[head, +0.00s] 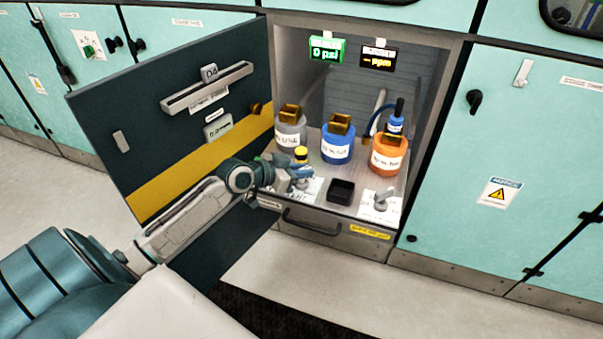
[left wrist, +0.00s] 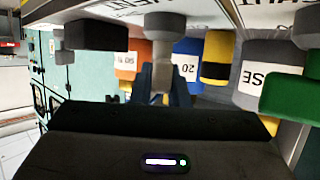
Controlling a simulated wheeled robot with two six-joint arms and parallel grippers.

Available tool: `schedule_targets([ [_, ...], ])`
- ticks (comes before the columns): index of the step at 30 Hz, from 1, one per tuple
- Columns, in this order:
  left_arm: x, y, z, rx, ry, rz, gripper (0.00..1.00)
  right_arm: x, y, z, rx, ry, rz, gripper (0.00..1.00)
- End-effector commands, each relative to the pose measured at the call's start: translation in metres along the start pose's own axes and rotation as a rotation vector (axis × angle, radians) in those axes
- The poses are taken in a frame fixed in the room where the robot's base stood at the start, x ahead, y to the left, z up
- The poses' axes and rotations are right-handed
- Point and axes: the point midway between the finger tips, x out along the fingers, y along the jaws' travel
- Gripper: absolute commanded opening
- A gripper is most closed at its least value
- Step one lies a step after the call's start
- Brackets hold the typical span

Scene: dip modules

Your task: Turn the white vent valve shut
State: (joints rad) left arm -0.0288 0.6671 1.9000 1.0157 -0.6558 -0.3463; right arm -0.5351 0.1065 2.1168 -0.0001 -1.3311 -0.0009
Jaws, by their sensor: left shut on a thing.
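The white vent valve (left wrist: 159,50) shows as a pale grey-white stem in the left wrist view, which looks upside down, with a lettered white label (left wrist: 122,12) beside it. In the head view the label (head: 310,190) lies on the cabinet floor and the valve is mostly hidden by my gripper. My left gripper (head: 291,177) reaches into the front left of the open cabinet. In the left wrist view its two fingers (left wrist: 160,86) are shut on the valve, one on each side. The valve's exact angle is hard to tell. My right gripper is not in view.
Grey (head: 290,131), blue (head: 337,145) and orange (head: 387,155) bottles stand behind.

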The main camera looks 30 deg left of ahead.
Motion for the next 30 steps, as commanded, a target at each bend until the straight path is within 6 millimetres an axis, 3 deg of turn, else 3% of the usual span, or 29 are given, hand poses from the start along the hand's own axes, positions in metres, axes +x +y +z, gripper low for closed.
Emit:
schedule_targets([
  [14, -0.0001, -0.0002, -0.0011, 0.002, 0.001, 0.004, 0.0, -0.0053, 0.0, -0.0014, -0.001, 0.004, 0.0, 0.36],
  [15, -0.0001, -0.0002, -0.0011, 0.002, 0.001, 0.004, 0.18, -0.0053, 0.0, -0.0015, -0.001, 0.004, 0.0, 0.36],
  [18, -0.0001, -0.0002, -0.001, 0.002, 0.001, 0.004, 0.36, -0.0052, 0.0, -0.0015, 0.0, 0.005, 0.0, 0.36],
  [30, -0.0056, -0.0006, 0.0003, 0.003, -0.001, 0.002, 0.36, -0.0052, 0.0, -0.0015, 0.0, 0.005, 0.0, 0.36],
])
